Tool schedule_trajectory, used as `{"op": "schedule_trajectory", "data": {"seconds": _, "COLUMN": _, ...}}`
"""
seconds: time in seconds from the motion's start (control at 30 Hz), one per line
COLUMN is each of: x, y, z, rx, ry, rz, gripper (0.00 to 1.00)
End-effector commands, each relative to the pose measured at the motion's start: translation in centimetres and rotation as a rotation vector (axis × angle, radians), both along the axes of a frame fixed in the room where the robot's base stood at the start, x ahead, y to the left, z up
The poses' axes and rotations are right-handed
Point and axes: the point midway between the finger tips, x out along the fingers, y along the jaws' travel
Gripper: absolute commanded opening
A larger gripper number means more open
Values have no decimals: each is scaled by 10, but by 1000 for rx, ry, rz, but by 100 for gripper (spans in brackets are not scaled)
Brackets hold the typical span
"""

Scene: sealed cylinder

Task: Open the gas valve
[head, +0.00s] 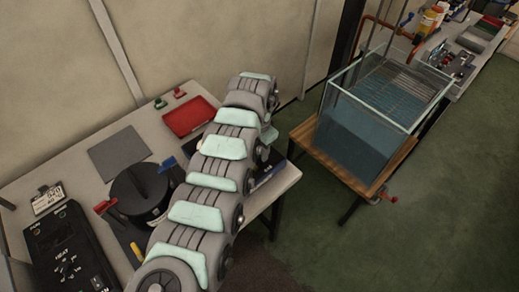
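A dark round cylinder (142,188) with a black top stands on the grey-white table at left. It has a red handle (105,206) on its left, a blue handle (167,165) at its upper right and a yellow handle (136,251) below it. I cannot tell which handle is the gas valve, or how far any is turned. Part of the cylinder's right side is hidden behind my arm. My arm runs up from the bottom, right of the cylinder, and bends down at its far end. My gripper is hidden behind the arm.
A red tray (190,117), a dark mat (119,153) and a black control panel (68,252) lie on the table (95,138). A water-filled glass tank (362,130) stands on a wooden stand at right, with a red-handled tap (387,197). Green floor at lower right is clear.

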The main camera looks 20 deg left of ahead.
Motion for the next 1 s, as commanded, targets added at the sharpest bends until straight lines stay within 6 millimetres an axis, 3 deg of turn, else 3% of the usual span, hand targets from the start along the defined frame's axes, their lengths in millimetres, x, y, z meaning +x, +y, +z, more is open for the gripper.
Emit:
{"op": "schedule_trajectory", "data": {"seconds": 0.43, "x": 0, "y": 0, "z": 0, "rx": 0, "ry": 0, "rz": 0, "gripper": 0}}
{"op": "schedule_trajectory", "data": {"seconds": 1.0, "x": 0, "y": 0, "z": 1, "rx": 0, "ry": 0, "rz": 20, "gripper": 0}}
